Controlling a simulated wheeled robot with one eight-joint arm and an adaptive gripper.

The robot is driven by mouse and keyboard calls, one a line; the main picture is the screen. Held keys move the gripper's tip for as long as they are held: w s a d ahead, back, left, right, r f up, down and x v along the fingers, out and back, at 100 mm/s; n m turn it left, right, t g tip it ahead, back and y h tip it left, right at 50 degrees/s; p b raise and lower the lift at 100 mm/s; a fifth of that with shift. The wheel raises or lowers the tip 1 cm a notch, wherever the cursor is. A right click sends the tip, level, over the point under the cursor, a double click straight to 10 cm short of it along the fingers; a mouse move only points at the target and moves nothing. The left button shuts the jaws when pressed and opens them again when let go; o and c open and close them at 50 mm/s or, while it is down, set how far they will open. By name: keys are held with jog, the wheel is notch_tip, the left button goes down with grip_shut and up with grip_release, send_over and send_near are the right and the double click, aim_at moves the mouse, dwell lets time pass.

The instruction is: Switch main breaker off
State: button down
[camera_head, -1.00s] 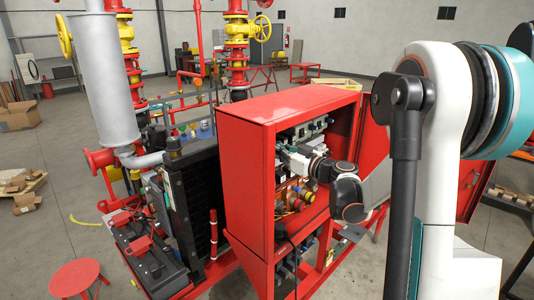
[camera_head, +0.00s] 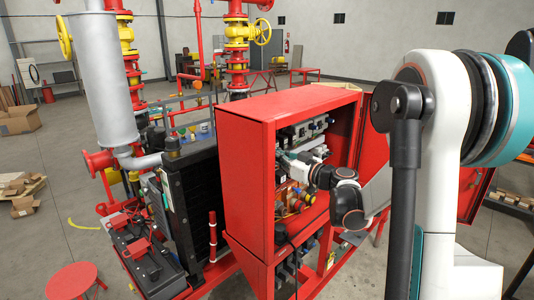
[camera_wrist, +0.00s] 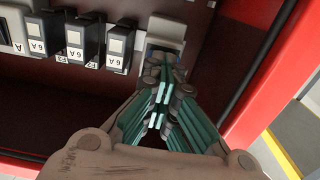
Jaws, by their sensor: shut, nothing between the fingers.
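The wrist view shows a row of breakers: several dark ones marked 6 A (camera_wrist: 82,38), a wider pale unit marked A (camera_wrist: 18,32) at the left edge, and a grey-white breaker (camera_wrist: 165,40) at the right end. I cannot tell from the labels which is the main breaker. My gripper (camera_wrist: 161,98) is shut and empty, its tips just below and close to the right-end breaker; contact is unclear. In the head view my gripper (camera_head: 284,160) reaches into the red cabinet (camera_head: 245,170), partly hidden. The breaker row (camera_head: 303,130) shows small there.
The cabinet's red side wall (camera_wrist: 267,60) stands close right of my gripper in the wrist view. Orange and brass parts (camera_head: 292,200) sit below my wrist inside the cabinet. The cabinet door stands open on the right.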

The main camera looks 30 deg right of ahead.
jog(key=shift+r, duration=0.1)
jog(key=v, duration=0.6)
jog(key=shift+s+r+b, duration=0.2)
jog(key=shift+s+b, duration=0.1)
jog(key=shift+b, duration=0.05)
dwell(0.5)
